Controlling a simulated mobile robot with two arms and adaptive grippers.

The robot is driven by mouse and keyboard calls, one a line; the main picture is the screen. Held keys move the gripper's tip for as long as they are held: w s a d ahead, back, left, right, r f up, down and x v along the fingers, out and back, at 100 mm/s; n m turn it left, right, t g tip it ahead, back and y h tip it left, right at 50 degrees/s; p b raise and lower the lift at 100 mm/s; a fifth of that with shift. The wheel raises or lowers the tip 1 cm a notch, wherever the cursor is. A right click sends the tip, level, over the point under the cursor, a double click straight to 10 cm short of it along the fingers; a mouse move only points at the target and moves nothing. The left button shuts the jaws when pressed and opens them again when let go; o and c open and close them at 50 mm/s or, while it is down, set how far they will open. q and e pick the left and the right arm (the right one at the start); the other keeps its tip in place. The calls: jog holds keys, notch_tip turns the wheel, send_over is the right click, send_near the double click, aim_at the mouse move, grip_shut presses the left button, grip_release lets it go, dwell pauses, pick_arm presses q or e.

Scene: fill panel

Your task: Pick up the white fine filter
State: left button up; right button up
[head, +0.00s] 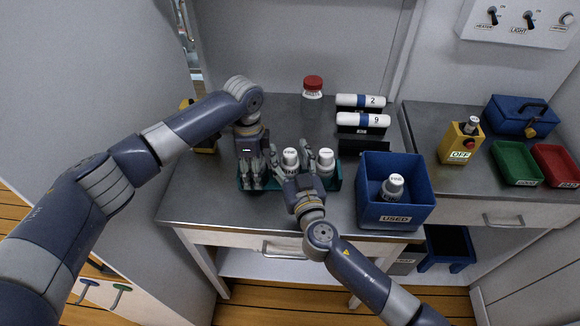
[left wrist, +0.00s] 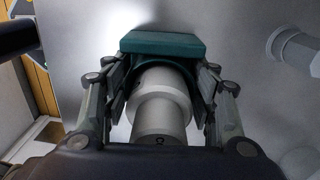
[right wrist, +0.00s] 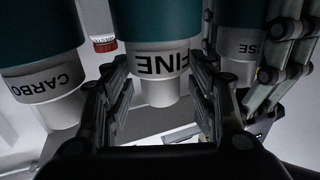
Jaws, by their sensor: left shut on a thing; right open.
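The white fine filter (head: 290,160) stands upright in the middle of the teal rack (head: 333,184) on the worktop. In the right wrist view, the filter (right wrist: 163,64), labelled FINE, sits between the open fingers of my right gripper (right wrist: 160,98); I cannot tell whether they touch it. The right gripper (head: 289,176) reaches over the rack from the front. My left gripper (head: 250,178) is shut on a white filter (left wrist: 160,106) at the rack's left end. That filter's label (right wrist: 244,47) shows only partly. A carbon filter (head: 326,161) stands at the right end.
A blue USED bin (head: 396,216) stands right of the rack, with a white filter (head: 392,187) inside. Behind are a red-lidded jar (head: 313,87) and two white cylinders (head: 362,119) on black stands.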

jog(key=c, duration=1.2)
jog(key=shift+c, duration=0.2)
pick_arm(q)
jog(key=shift+f, duration=0.1)
pick_arm(e)
notch_tip(320, 180, up, 28)
pick_arm(q)
jog(key=o, duration=1.2)
